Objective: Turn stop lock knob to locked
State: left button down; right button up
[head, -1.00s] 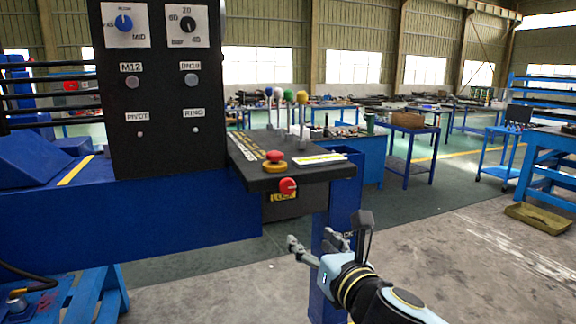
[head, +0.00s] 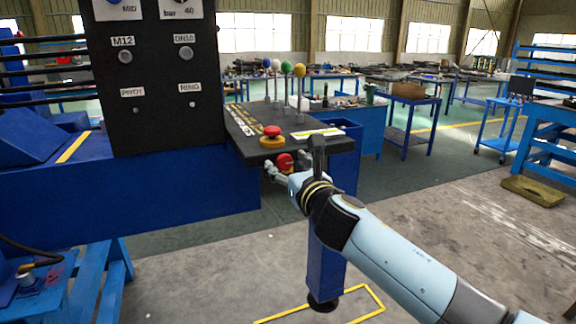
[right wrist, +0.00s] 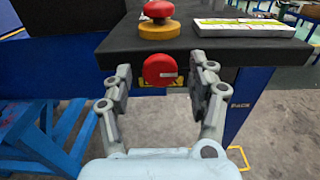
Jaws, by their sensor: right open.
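The stop lock knob (head: 285,161) is a red round knob on the front edge of the black control shelf (head: 258,152), below the mushroom button. In the right wrist view the knob (right wrist: 160,69) shows a small pale mark at its right side, and a yellow label behind it is mostly covered. My right gripper (head: 288,172) is open at the knob; in the right wrist view its fingers (right wrist: 160,80) stand to the left and right of it, with gaps visible on both sides. My left gripper is not in view.
A red mushroom button on a yellow base (head: 272,136) sits on the shelf just above the knob. Several levers with coloured balls (head: 286,68) rise behind it. A black panel (head: 155,80) stands at left. A blue post (head: 325,270) stands below the shelf.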

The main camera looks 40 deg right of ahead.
jog(key=c, duration=1.1)
jog(key=shift+c, duration=0.2)
jog(key=shift+m, duration=0.3)
jog(key=m, duration=0.3)
jog(key=shift+m+b, duration=0.3)
jog(key=m+b, duration=0.1)
jog(key=m, duration=0.3)
jog(key=shift+m, duration=0.3)
jog(key=m+b, duration=0.1)
jog(key=m, duration=0.3)
jog(key=m+b, duration=0.2)
jog(key=m, duration=0.3)
jog(key=shift+m, duration=0.3)
